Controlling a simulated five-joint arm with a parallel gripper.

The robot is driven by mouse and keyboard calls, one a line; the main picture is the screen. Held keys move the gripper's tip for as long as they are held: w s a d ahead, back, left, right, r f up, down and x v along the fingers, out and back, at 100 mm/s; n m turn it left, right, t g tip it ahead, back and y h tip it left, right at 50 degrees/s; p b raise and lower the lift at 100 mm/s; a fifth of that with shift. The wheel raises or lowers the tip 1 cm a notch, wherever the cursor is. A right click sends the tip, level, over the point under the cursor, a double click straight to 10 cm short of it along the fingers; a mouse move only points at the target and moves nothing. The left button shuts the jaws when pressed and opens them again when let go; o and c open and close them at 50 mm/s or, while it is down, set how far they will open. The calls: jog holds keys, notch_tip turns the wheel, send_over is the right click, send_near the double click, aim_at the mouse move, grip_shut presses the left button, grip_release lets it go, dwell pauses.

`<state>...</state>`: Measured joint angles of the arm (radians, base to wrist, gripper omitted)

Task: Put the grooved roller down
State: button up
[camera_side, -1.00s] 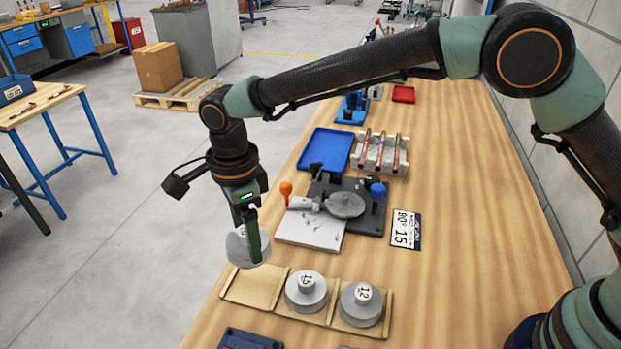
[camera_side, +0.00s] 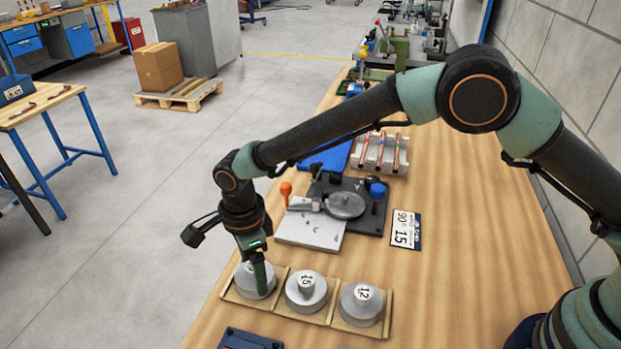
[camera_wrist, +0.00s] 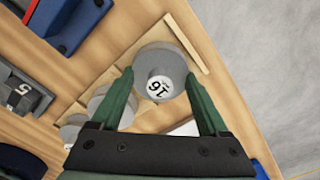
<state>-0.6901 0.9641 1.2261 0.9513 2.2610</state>
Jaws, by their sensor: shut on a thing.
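The grooved roller (camera_side: 247,280) is a grey disc with a numbered white label on its hub. It is at the left compartment of the wooden tray (camera_side: 331,309); I cannot tell whether it touches the tray floor. My gripper (camera_side: 262,284) points down and is shut on the roller, hiding part of it in the side view. In the wrist view the roller (camera_wrist: 158,62) shows a label that reads like 16, with the green fingers of my gripper (camera_wrist: 160,84) on either side of its hub. The tray edge (camera_wrist: 187,41) shows beyond it.
Two more grey rollers, marked 15 (camera_side: 306,292) and 12 (camera_side: 361,304), fill the other tray compartments. Behind the tray is the bending fixture (camera_side: 347,205) with an orange-knobbed lever. A card (camera_side: 405,230) and copper tubes in a rack (camera_side: 380,153) lie further off. The bench right of the tray is clear.

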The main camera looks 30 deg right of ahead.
jog(key=shift+f, duration=0.1)
jog(key=o, duration=1.6)
jog(key=shift+c, duration=0.2)
